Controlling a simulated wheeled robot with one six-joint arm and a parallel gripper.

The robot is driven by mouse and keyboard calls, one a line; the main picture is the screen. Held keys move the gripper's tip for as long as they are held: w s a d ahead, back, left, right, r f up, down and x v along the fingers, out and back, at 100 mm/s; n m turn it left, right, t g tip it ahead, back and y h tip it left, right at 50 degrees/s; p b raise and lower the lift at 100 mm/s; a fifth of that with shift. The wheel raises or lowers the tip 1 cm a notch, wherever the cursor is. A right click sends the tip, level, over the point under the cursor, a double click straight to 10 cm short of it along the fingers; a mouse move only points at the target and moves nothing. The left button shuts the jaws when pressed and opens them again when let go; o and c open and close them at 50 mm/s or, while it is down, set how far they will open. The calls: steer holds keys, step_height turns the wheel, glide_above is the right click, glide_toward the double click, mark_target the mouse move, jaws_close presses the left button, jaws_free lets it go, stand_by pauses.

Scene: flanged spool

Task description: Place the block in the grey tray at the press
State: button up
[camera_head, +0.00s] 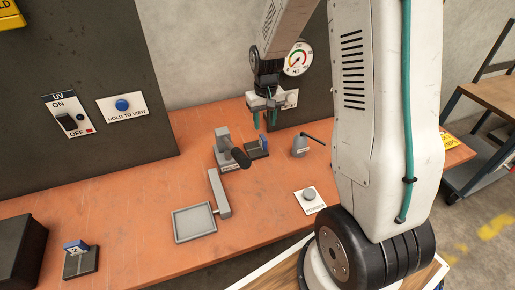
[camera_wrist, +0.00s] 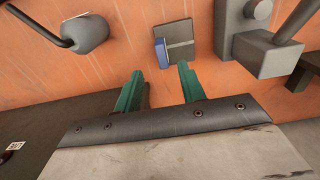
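The grey tray (camera_head: 194,222) lies empty on the orange bench, left of centre in the head view, with a grey bar (camera_head: 219,194) beside it. A grey lever device with a black handle, perhaps the press (camera_head: 224,148), stands behind it. My gripper (camera_head: 265,112) hangs above the back of the bench. In the wrist view its teal fingers (camera_wrist: 160,72) are apart with nothing between them. Beyond the fingertips is a dark square base (camera_wrist: 180,35) with a small blue upright piece (camera_wrist: 160,51). I see no plain loose block for certain.
A grey rounded fixture with a rod (camera_head: 300,146) stands right of the dark base. A white button plate (camera_head: 310,200) is near the front edge. A second dark base with a blue-and-white label (camera_head: 80,263) and a black box (camera_head: 20,250) are at left.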

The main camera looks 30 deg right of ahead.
mark_target(263, 137)
steer(key=f, duration=0.8)
steer(key=shift+w+f, duration=0.25)
steer(key=shift+f, duration=0.05)
jaws_close()
